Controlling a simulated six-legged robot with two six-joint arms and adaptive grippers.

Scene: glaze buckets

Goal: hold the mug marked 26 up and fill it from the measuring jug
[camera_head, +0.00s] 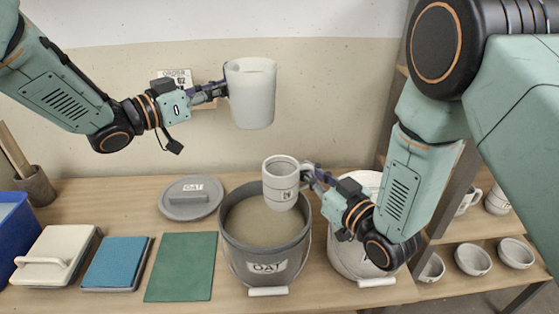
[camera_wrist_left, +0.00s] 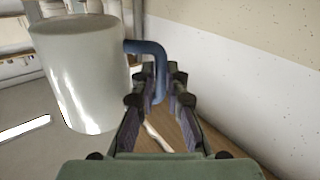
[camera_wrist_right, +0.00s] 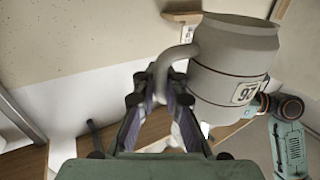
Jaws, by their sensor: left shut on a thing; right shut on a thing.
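The pale, translucent measuring jug (camera_head: 252,98) hangs upright in the air above and left of the mug, in the head view. My left gripper (camera_head: 218,91) is shut on its handle, which shows blue in the left wrist view (camera_wrist_left: 160,62). The light grey mug (camera_head: 279,187) is upright, in the air over the rear of the open bucket. My right gripper (camera_head: 309,174) is shut on its handle. A label on the mug shows in the right wrist view (camera_wrist_right: 248,92), upside down, apparently 26. How full the jug and mug are cannot be told.
A grey bucket labelled OAT (camera_head: 238,257) holds beige glaze below the mug. Its lid (camera_head: 190,207) lies to the left. A white bucket (camera_head: 345,262) stands at right, partly behind my arm. Blue and green slabs (camera_head: 183,267) lie at front left. Shelves with bowls (camera_head: 473,260) stand at right.

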